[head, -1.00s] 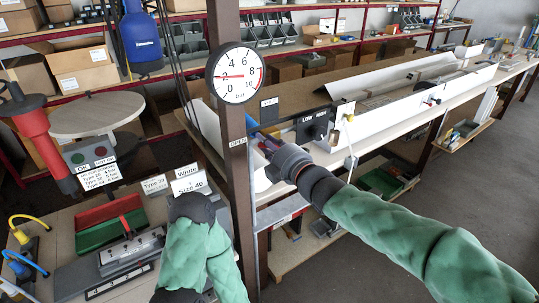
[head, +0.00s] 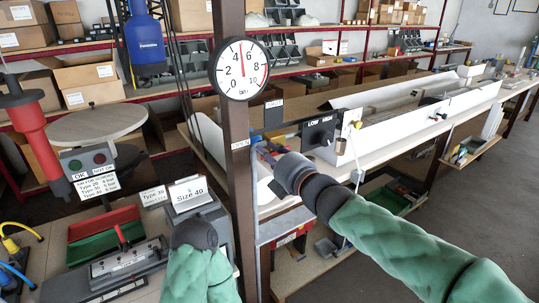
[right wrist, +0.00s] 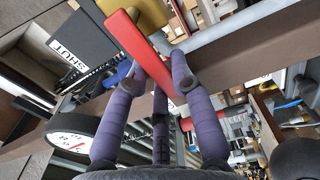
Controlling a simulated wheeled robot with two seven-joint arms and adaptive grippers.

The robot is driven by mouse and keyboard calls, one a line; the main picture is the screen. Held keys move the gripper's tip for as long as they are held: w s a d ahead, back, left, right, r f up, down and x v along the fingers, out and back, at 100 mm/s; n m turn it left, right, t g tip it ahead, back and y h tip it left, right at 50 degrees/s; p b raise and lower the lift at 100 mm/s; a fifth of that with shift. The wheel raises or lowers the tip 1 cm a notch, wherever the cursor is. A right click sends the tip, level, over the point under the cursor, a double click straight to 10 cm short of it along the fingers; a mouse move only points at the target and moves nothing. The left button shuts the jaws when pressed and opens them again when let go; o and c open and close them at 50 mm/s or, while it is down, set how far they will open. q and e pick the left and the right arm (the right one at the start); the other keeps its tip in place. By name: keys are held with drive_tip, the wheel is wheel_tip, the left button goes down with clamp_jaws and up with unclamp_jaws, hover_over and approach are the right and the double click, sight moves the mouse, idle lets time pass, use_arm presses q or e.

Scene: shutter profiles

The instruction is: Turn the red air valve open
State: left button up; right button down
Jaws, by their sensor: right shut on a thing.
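The red valve lever (right wrist: 138,48) runs slantwise between my right gripper's purple fingers in the right wrist view, with the yellow valve body (right wrist: 146,14) above it. My right gripper (right wrist: 158,88) is shut on the lever. In the head view my right gripper (head: 270,154) reaches to the brown post (head: 238,180), and the lever is hardly visible there. The round pressure gauge (head: 241,69) on the post has its needle pointing nearly straight up, between 4 and 6. My left arm ends at a dark wrist (head: 194,233) at lower centre; its fingers are hidden.
A SHUT label (right wrist: 68,51) shows in the right wrist view. A LOW/HIGH switch box (head: 319,131) stands right of the post. Clear floor lies at right.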

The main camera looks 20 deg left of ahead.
drive_tip(key=c, duration=1)
unclamp_jaws()
drive_tip(key=shift+c, duration=0.2)
drive_tip(key=v, duration=1.2)
